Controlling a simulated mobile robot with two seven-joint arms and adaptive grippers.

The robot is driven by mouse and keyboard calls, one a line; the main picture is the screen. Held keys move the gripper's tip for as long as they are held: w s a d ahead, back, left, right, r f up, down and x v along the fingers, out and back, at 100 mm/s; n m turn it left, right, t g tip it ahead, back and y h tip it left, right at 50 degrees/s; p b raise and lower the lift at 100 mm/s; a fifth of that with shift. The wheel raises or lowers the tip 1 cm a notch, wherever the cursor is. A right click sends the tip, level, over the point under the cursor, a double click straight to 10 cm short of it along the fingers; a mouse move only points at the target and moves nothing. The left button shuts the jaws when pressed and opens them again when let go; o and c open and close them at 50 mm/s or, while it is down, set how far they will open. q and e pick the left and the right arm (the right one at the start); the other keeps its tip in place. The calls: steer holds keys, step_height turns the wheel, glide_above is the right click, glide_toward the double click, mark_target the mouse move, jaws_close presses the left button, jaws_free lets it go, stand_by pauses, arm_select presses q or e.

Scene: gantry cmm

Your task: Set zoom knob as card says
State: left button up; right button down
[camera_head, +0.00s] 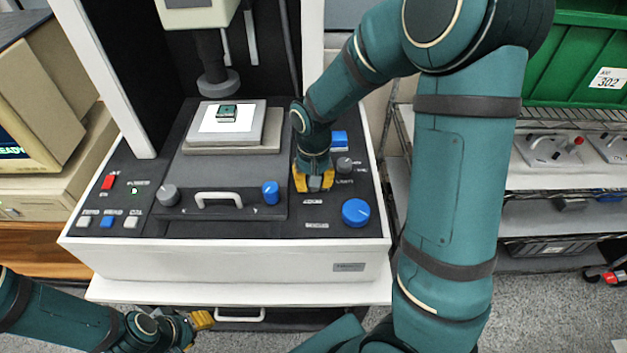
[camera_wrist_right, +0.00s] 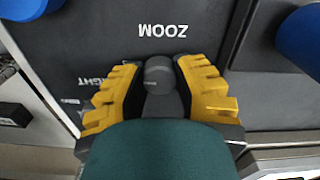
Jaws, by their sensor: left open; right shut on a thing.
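The zoom knob (camera_wrist_right: 158,72) is small, dark grey and round. In the right wrist view it sits between the two yellow fingers of my right gripper (camera_wrist_right: 157,85), which is shut on it. The printed word ZOOM (camera_wrist_right: 163,31) stands beside it. In the head view my right gripper (camera_head: 314,182) points down at the right part of the machine's dark panel, and its fingers cover most of the knob. My left gripper (camera_head: 200,321) is open and empty, low in front of the machine. I cannot make out a card with a setting.
A blue knob (camera_head: 356,212) and a grey knob (camera_head: 344,165) stand close to my right gripper. The stage (camera_head: 234,131) carries a small green part (camera_head: 227,113) under the lens. A white handle (camera_head: 219,198) is at the panel's middle. A green bin (camera_head: 580,60) is right.

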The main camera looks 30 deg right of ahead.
steer(key=c, duration=0.6)
jaws_free()
step_height(320, 180, up, 12)
stand_by(0.3)
